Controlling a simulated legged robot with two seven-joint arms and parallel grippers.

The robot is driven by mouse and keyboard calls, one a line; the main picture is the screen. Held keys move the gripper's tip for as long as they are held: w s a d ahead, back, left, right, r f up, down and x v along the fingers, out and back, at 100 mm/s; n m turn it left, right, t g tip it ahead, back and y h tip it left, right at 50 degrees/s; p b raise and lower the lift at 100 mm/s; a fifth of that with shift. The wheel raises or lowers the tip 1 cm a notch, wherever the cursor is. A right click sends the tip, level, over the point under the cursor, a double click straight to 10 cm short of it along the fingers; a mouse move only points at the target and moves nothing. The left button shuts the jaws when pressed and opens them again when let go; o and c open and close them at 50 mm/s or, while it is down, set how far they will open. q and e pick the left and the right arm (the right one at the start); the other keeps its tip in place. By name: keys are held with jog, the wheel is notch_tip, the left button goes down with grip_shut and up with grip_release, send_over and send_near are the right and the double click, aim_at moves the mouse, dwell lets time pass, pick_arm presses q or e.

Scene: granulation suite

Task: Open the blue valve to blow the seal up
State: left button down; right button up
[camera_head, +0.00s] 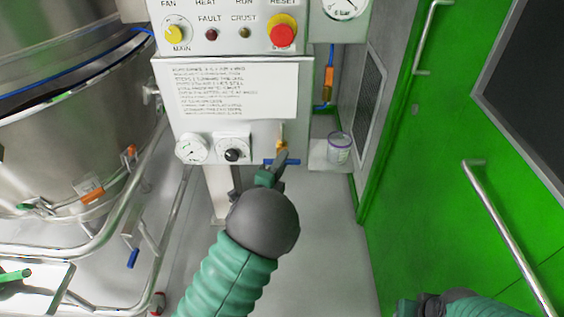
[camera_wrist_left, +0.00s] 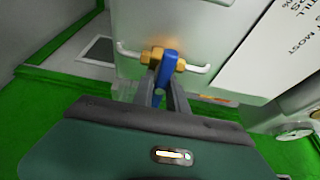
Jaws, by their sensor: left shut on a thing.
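The blue valve's handle (camera_head: 294,162) sits on a brass body (camera_head: 281,146) at the lower right of the white control panel. In the head view the handle lies level, crosswise to the pipe. In the left wrist view the blue handle (camera_wrist_left: 169,66) runs between my fingers, beside the brass fitting (camera_wrist_left: 153,57). My left gripper (camera_head: 279,164) is shut on this handle; its fingertips also show in the left wrist view (camera_wrist_left: 164,88). My right gripper (camera_head: 432,303) is only partly in view at the bottom right edge, and its fingers cannot be made out.
A pressure gauge (camera_head: 192,149) and a black knob (camera_head: 233,155) are left of the valve. A steel vessel (camera_head: 75,150) with rails stands at left. A small tub (camera_head: 339,149) sits on a shelf to the right. A green door (camera_head: 440,130) fills the right side.

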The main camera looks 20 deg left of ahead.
pick_arm(q)
jog(key=shift+f, duration=0.25)
jog(key=shift+f+n+b, duration=0.15)
jog(key=shift+n+b, duration=0.65)
jog(key=shift+b, duration=0.15)
jog(key=n+t+b, duration=0.1)
jog(key=n+b, duration=0.1)
jog(key=n, duration=0.1)
jog(key=shift+f+n+t+b, duration=0.1)
jog(key=shift+n+t+b, duration=0.2)
jog(key=shift+t+b, duration=0.1)
jog(key=n+t+y+b, duration=0.1)
jog(key=n+b, duration=0.1)
jog(key=n, duration=0.2)
jog(key=n+y+b, duration=0.2)
jog(key=n, duration=0.2)
jog(key=shift+t+b, duration=0.35)
jog(key=shift+t, duration=0.05)
jog(key=n+y+b, duration=0.1)
jog(key=n, duration=0.1)
jog(key=n+y+b, duration=0.1)
jog(key=n, duration=0.1)
jog(key=shift+d+n+y, duration=0.1)
jog(key=shift+n+y, duration=0.2)
jog(key=shift+n, duration=0.1)
jog(key=shift+n+y+b, duration=0.55)
jog(key=shift+n+y, duration=0.65)
jog(key=shift+n, duration=0.9)
jog(key=shift+r, duration=0.2)
